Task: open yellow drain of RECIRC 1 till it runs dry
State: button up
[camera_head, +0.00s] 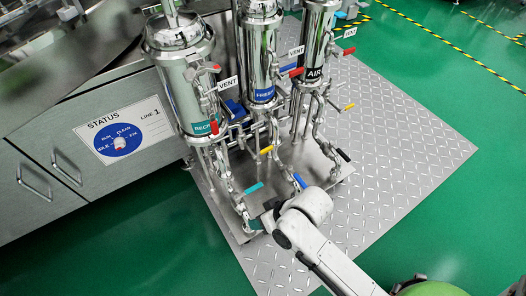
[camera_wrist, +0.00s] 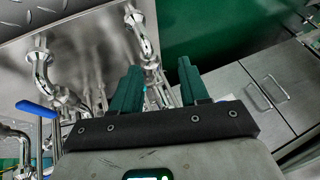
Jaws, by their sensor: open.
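The steel vessel with the teal label starting "RECI" (camera_head: 178,85) stands at the left of the skid in the head view. A yellow handle (camera_head: 266,150) sits on the pipework below and right of it; I cannot tell which line it belongs to. A second yellow handle (camera_head: 350,106) is at the right, by the AIR vessel. My gripper (camera_head: 262,213) is low at the skid's front, near the teal handle (camera_head: 253,188). In the wrist view my gripper (camera_wrist: 158,82) is open, its dark green fingers apart, with pipes beyond and a little teal between. No yellow handle shows there.
The FRESH vessel (camera_head: 262,55) and AIR vessel (camera_head: 314,50) stand to the right. A blue handle (camera_head: 299,181) is close to my arm. A steel cabinet with a STATUS panel (camera_head: 122,130) is at left. Green floor (camera_head: 440,200) lies open at right.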

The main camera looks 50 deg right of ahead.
aim_at(268, 151)
jog(key=w+a+m+t+p, duration=0.1)
jog(key=w+a+m+t, duration=0.1)
jog(key=w+m+t, duration=0.35)
jog(key=w+d+m+t+h+p, duration=0.1)
jog(key=d+m+h, duration=0.1)
jog(key=d+m, duration=0.1)
jog(key=w+d+m+t+h+p, duration=0.1)
jog(key=w+d+m+t+h, duration=0.1)
jog(key=d+m+h, duration=0.1)
jog(key=w+d+m+t+h+p, duration=0.1)
jog(key=w+d+m+h, duration=0.1)
jog(key=m, duration=0.3)
jog(key=shift+w+d, duration=0.2)
jog(key=shift+d, duration=0.35)
jog(key=s+d+m+g+h, duration=0.2)
jog(key=s+d+m+h, duration=0.2)
jog(key=d+m+h, duration=0.25)
jog(key=shift+t, duration=0.35)
jog(key=x, duration=0.3)
jog(key=b+x, duration=0.1)
jog(key=x, duration=0.2)
jog(key=f+b+x, duration=0.1)
jog(key=x, duration=0.3)
jog(key=shift+w+a, duration=0.2)
jog(key=shift+a, duration=0.05)
jog(key=shift+r, duration=0.1)
grip_shut()
